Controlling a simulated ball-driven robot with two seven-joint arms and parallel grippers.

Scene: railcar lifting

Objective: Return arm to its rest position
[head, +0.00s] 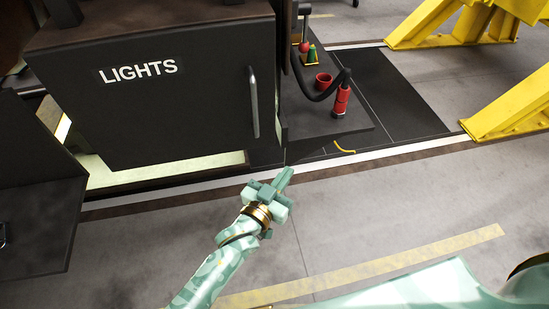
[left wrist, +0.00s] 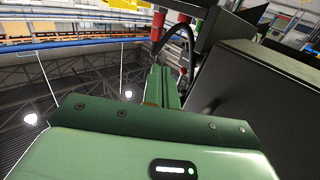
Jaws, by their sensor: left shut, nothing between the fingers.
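My left gripper (head: 284,178) shows near the middle of the head view, at the end of my pale green arm coming up from the bottom. Its fingers are shut with nothing between them. It is in front of the dark cabinet marked LIGHTS (head: 140,85), to the right of and below its vertical handle (head: 253,103), and looks clear of it. In the left wrist view the green fingers (left wrist: 161,88) point up the picture, together. My right gripper is not in view.
A dark platform (head: 365,128) holds a red canister (head: 341,101) with a black hose and a red cup (head: 323,81). Yellow steel stands (head: 510,107) are at the right. An open dark panel (head: 35,220) is at the left. The grey floor (head: 350,210) in front is clear.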

